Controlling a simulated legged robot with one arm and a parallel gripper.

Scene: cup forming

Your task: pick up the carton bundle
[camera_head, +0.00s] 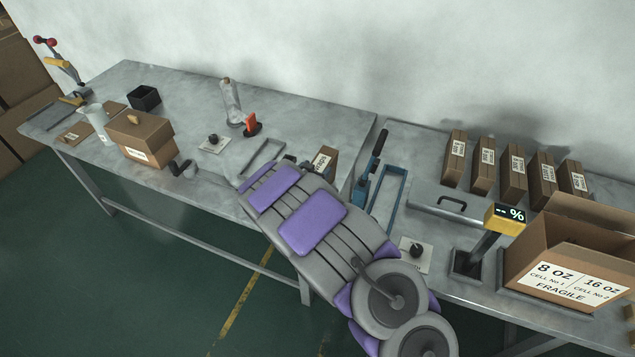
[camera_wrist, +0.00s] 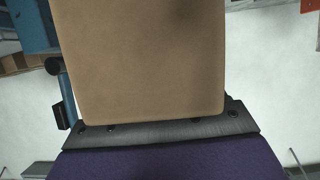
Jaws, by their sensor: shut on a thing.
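A brown carton bundle (camera_head: 331,153) with a white printed label shows just beyond the end of my arm in the head view, over the middle of the tables. My gripper (camera_head: 308,165) is shut on it; my arm hides the fingers and part of the bundle. In the wrist view, the plain tan face of the carton bundle (camera_wrist: 140,60) fills the middle, close against the gripper's dark bar. The fingertips are hidden behind it there. I cannot tell whether the bundle is clear of the table.
Several similar labelled cartons (camera_head: 513,173) stand in a row at the back right. An open box (camera_head: 565,250) and a yellow display (camera_head: 506,218) stand at the right.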

